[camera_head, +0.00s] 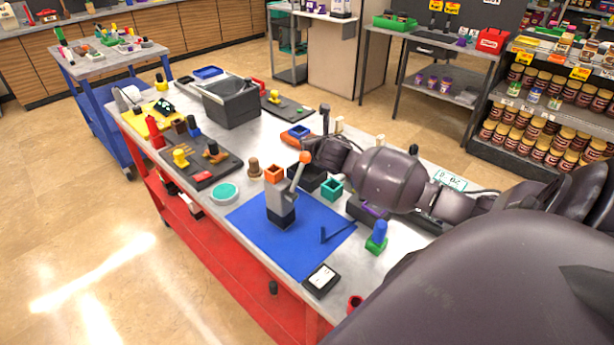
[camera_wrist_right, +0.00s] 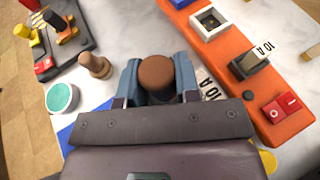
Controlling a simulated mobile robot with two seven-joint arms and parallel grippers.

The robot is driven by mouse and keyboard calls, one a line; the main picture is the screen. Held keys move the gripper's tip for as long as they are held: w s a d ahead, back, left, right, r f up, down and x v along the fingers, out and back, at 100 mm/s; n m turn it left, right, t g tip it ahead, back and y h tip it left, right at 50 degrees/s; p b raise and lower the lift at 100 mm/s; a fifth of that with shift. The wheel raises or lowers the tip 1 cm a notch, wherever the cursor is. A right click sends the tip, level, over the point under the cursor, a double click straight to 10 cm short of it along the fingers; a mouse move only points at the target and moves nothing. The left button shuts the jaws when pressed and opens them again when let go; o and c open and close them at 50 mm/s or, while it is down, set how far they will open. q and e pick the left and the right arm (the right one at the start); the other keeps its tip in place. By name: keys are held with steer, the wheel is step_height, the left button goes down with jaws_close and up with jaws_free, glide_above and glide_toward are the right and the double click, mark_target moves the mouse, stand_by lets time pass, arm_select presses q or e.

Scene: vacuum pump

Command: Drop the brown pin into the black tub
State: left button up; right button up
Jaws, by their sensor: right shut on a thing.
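My right gripper (camera_wrist_right: 157,80) is shut on the brown pin (camera_wrist_right: 157,72) in the right wrist view; the pin's round brown top shows between the two fingers. In the head view my right arm comes in from the right over the table, and the held pin cannot be made out there. The black tub (camera_head: 231,112) stands on the far left part of the table, well beyond the gripper. My left gripper is not in view.
A grey pump with an orange-knobbed lever (camera_head: 281,205) stands on a blue mat (camera_head: 310,255). A teal disc (camera_head: 224,193) and a black board (camera_head: 201,173) with yellow and brown parts lie left of it. An orange panel (camera_wrist_right: 245,100) lies right of the gripper in the wrist view.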

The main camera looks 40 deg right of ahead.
steer(key=shift+f+b, duration=0.4)
steer(key=shift+f, duration=0.45)
steer(key=shift+f+b, duration=0.45)
steer(key=shift+b, duration=0.15)
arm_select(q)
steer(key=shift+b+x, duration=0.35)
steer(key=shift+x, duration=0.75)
arm_select(e)
steer(key=shift+f, duration=0.3)
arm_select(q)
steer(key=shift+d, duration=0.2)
arm_select(e)
steer(key=o, duration=1)
steer(key=shift+c, duration=0.2)
steer(key=shift+s+r, duration=0.1)
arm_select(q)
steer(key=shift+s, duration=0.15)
arm_select(e)
steer(key=v, duration=1)
steer(key=shift+s, duration=0.25)
steer(key=shift+a, duration=0.1)
